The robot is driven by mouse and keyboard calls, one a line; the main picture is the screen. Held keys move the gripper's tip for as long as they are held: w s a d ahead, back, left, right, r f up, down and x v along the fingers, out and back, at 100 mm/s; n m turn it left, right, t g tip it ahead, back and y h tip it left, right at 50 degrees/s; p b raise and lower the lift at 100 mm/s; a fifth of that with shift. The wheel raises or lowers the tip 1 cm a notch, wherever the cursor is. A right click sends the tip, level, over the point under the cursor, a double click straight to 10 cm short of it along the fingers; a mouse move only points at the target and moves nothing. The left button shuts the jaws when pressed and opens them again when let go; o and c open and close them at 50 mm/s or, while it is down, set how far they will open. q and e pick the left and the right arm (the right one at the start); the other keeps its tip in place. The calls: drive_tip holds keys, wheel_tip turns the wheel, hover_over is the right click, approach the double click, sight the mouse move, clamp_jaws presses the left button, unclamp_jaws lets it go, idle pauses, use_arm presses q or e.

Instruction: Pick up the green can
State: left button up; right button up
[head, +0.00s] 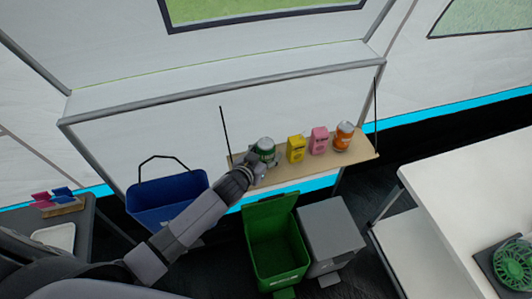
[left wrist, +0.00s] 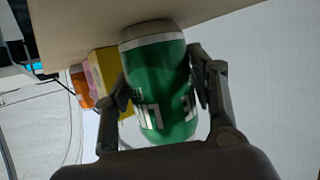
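The green can (head: 265,148) stands near the left end of a wooden wall shelf (head: 285,172). My left gripper (head: 254,166) reaches it from the front left in the head view. In the left wrist view, which looks turned over, the green can (left wrist: 158,85) fills the space between the two fingers of my left gripper (left wrist: 160,80). A finger lies close against each side, and the gripper looks shut on the can. The can's base end still appears at the shelf board (left wrist: 85,25). My right gripper is not in view.
A yellow carton (head: 296,149), a pink carton (head: 319,141) and an orange can (head: 344,136) stand right of the green can. Below are a blue bin (head: 165,197), an open green bin (head: 277,245) and a grey bin (head: 331,235). A white table (head: 470,190) stands at right.

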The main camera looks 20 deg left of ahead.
use_arm(q)
drive_tip(key=c, duration=0.4)
drive_tip(key=shift+o, duration=0.2)
